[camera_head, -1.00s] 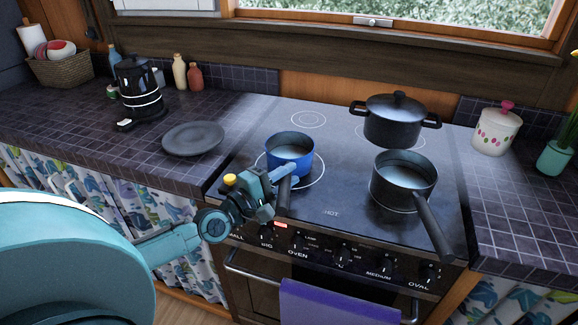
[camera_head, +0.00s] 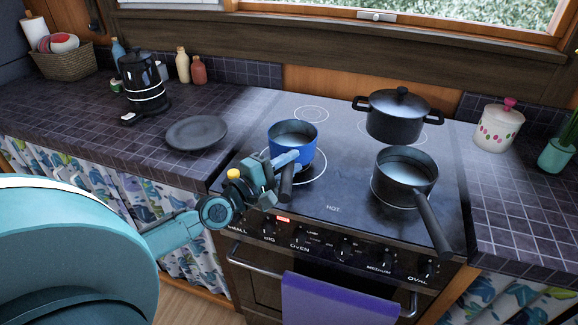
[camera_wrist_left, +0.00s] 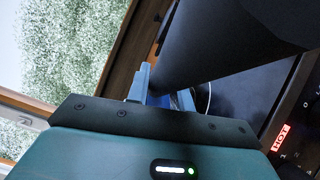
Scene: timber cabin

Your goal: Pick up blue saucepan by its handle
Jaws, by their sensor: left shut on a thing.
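The blue saucepan (camera_head: 292,149) is at the front left burner of the stove, roughly level. Its dark handle (camera_head: 286,184) points toward the front edge. My left gripper (camera_head: 285,163) is shut on this handle close to the pan body. The pan appears slightly above the hob, but the gap is hard to see. In the left wrist view the dark handle (camera_wrist_left: 235,45) passes large across the top, with a light blue finger (camera_wrist_left: 142,82) beside it. Most of the pan is hidden there. My right gripper is not in view.
A black saucepan (camera_head: 405,177) stands right of the blue one, its handle jutting forward. A lidded black pot (camera_head: 398,118) is behind it. A dark plate (camera_head: 196,133) and a kettle (camera_head: 143,85) are on the left counter. A purple towel (camera_head: 338,300) hangs on the oven.

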